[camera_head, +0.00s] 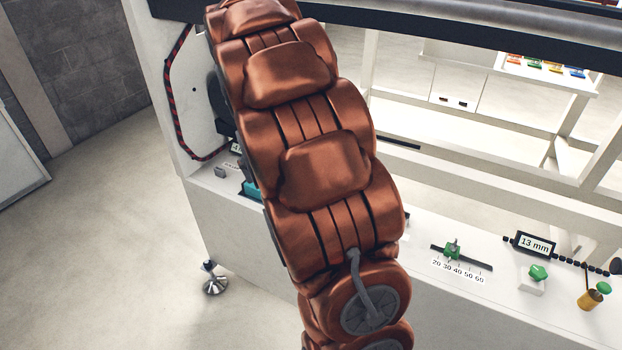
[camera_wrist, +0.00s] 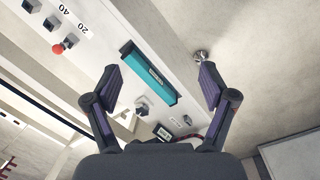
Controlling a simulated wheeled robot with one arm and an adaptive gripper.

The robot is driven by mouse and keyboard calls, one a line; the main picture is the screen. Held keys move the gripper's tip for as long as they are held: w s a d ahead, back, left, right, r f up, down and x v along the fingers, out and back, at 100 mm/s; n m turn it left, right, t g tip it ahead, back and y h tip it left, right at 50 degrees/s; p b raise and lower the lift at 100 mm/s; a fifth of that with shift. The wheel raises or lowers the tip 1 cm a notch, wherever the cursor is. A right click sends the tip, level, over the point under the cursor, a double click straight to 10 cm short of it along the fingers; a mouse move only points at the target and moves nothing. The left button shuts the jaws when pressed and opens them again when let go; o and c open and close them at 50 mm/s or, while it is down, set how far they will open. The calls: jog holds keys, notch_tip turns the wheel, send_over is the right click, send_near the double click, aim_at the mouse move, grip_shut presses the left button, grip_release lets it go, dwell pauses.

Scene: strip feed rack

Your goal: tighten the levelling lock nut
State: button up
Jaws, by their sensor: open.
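The levelling foot (camera_head: 215,285) stands on the floor below the near left corner of the white machine frame, a shiny round pad on a short stem. A small dark collar (camera_head: 208,266) sits on the stem; I cannot tell for sure if it is the lock nut. In the wrist view the foot (camera_wrist: 201,56) is small, close to the tip of the right finger in the picture and apparently beyond it. My gripper (camera_wrist: 162,80) is open with nothing between its fingers. In the head view my arm hides it.
A teal bar (camera_wrist: 150,74) on the white panel shows between my fingers, with a dark knob (camera_wrist: 142,108) beside it. A red-black cable (camera_head: 170,95) hangs on the frame. A green slider (camera_head: 452,250) and 13 mm display (camera_head: 535,243) are at right. Floor at left is clear.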

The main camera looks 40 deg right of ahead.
jog(key=shift+m+t, duration=0.5)
jog(key=shift+m, duration=0.1)
jog(key=w+d+f+b, duration=0.1)
jog(key=w+d+f, duration=0.3)
jog(key=d, duration=0.4)
jog(key=w+d+f+b, duration=0.1)
jog(key=w+d+f, duration=0.3)
jog(key=d+f, duration=0.2)
jog(key=w+d+f+b, duration=0.1)
jog(key=w+d+f, duration=0.3)
jog(key=d, duration=0.6)
jog(key=shift+d+f, duration=0.2)
jog(key=shift+f, duration=0.3)
jog(key=shift+d+f, duration=0.2)
jog(key=shift+f, duration=0.25)
jog(key=shift+d+f+y, duration=0.3)
jog(key=shift+d+f, duration=0.1)
jog(key=shift+f, duration=0.25)
jog(key=shift+f+p, duration=0.35)
jog(key=shift+f, duration=3.2)
jog(key=c, duration=1.2)
jog(key=shift+o, duration=0.2)
